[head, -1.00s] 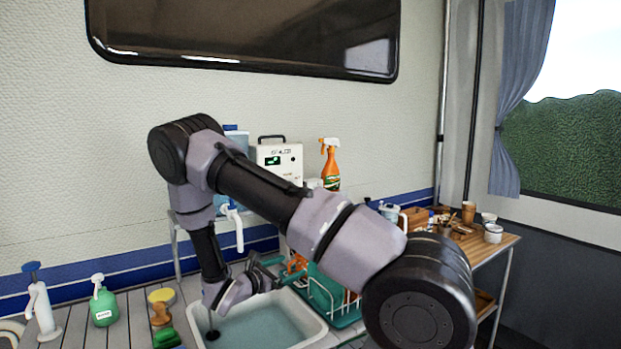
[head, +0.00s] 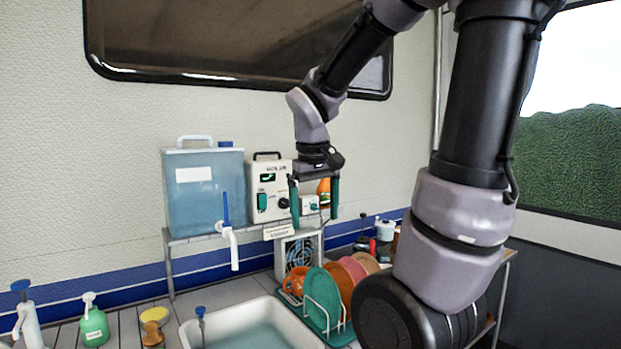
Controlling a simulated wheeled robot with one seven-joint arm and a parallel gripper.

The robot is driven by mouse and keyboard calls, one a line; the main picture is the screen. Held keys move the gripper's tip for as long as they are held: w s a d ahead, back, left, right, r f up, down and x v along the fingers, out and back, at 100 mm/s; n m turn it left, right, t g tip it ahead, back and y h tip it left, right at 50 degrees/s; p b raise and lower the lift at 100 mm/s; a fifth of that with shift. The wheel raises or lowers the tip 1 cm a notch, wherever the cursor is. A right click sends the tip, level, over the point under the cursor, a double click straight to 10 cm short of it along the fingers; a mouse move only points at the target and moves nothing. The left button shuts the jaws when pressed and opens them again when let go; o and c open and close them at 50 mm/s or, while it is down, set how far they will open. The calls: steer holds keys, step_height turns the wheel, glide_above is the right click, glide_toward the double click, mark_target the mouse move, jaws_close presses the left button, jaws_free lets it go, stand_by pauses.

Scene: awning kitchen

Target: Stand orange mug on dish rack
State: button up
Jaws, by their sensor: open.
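The orange mug (head: 292,282) is at the left end of the dish rack (head: 316,314), beside the large green plate (head: 322,290). The plate hides part of it, and I cannot tell whether it stands upright or rests fully on the rack. The rack is teal with white wires and holds several green and orange plates. My gripper (head: 315,210) is open and empty, with its two green fingers pointing down. In the head view it shows above the mug and rack, apart from both, in front of the shelf's right end.
The white sink (head: 250,318) is left of the rack. A raised shelf behind carries a blue water tank (head: 203,185) with a tap and a white control box (head: 269,190). A fan box (head: 297,253) stands behind the mug. Soap bottles (head: 94,322) stand at left.

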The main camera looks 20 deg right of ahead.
steer(key=s+a+r+m+t+y, duration=0.3)
steer(key=s+r+m+t, duration=0.1)
steer(key=r, duration=0.4)
steer(key=shift+s+a+r+t, duration=0.35)
steer(key=shift+s+t, duration=0.35)
steer(key=shift+s, duration=0.2)
stand_by(0.9)
